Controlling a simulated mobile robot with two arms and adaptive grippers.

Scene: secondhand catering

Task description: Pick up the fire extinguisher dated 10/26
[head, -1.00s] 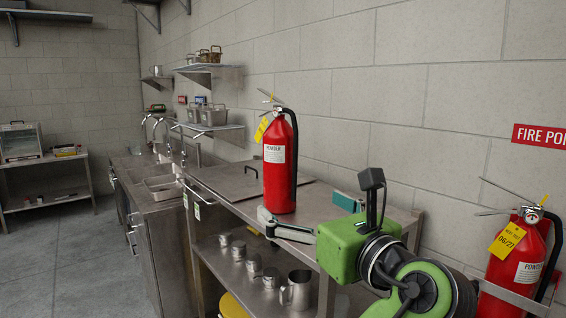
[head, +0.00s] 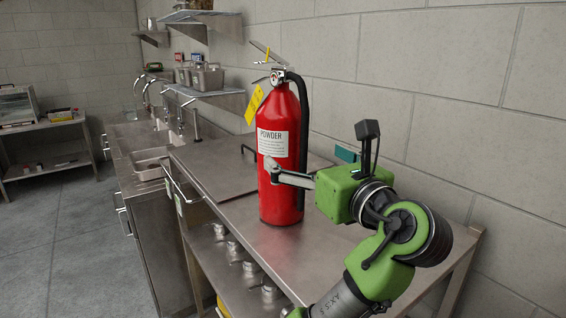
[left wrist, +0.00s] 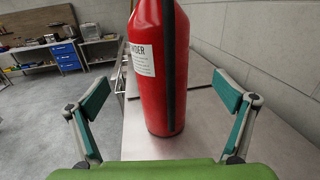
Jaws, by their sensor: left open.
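A red fire extinguisher (head: 279,200) stands upright on the steel table in the head view, with a white POWDER label, black hose and yellow tag (head: 254,104). The tag is turned at an angle and I cannot read its date. In the left wrist view the extinguisher (left wrist: 160,75) stands between the two spread fingers, with gaps on both sides. My right gripper is not in view.
The steel table (head: 235,215) has a flat lid with a black handle behind the extinguisher and metal containers on its lower shelf. Wall shelves (head: 205,98) hold pans. Sinks lie beyond, with open floor at left.

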